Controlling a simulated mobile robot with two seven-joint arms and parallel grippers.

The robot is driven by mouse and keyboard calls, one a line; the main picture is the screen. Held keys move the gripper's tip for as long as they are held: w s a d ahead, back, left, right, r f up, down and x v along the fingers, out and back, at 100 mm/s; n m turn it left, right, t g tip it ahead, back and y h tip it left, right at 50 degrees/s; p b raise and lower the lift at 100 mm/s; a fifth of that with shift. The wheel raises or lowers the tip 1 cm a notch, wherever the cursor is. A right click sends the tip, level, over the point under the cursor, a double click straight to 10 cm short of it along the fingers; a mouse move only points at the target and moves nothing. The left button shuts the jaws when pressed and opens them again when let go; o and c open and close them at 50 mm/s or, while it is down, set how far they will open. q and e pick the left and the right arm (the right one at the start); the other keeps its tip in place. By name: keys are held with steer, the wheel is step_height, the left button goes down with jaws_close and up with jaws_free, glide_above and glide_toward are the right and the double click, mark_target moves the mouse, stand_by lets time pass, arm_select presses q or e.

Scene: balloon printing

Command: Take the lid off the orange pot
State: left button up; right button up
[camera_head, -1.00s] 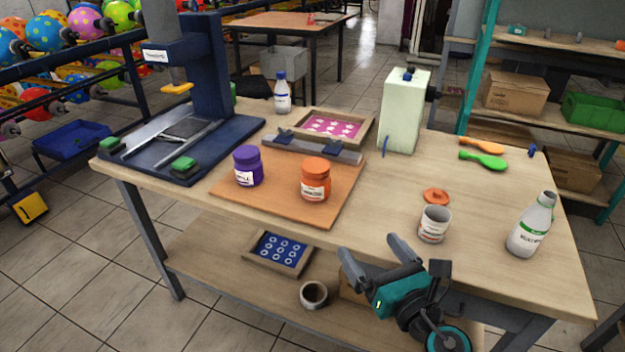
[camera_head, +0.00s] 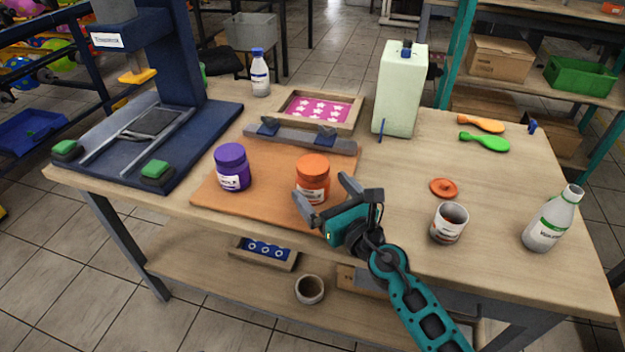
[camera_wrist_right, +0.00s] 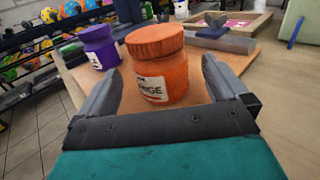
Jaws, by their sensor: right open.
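The orange pot (camera_head: 313,185) stands upright on the brown board (camera_head: 262,213) on the table, with its orange lid (camera_head: 313,164) on top. In the right wrist view the orange pot (camera_wrist_right: 162,78) and its lid (camera_wrist_right: 154,41) fill the middle, between my finger tips. My right gripper (camera_head: 327,190) is open and empty, its fingers pointing at the pot from the front right, at about body height. In the right wrist view the right gripper (camera_wrist_right: 160,80) has one finger on each side of the pot. I cannot tell whether they touch it. My left gripper is not in view.
A purple pot (camera_head: 232,168) stands left of the orange pot. Behind are a grey squeegee bar (camera_head: 300,141) and a pink screen frame (camera_head: 318,107). An opened white pot (camera_head: 449,223), a loose orange lid (camera_head: 443,188) and a bottle (camera_head: 553,219) stand right. The table's middle right is clear.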

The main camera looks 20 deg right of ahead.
mark_target(309, 170)
steer(key=shift+r+x, duration=0.1)
steer(key=shift+x, duration=1.45)
steer(key=shift+r+x, duration=0.15)
steer(key=shift+x, duration=1.45)
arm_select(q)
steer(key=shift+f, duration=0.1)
arm_select(e)
steer(key=shift+r, duration=0.1)
steer(key=c, duration=1.1)
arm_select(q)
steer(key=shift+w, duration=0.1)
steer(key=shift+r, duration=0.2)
arm_select(e)
steer(key=shift+r, duration=0.1)
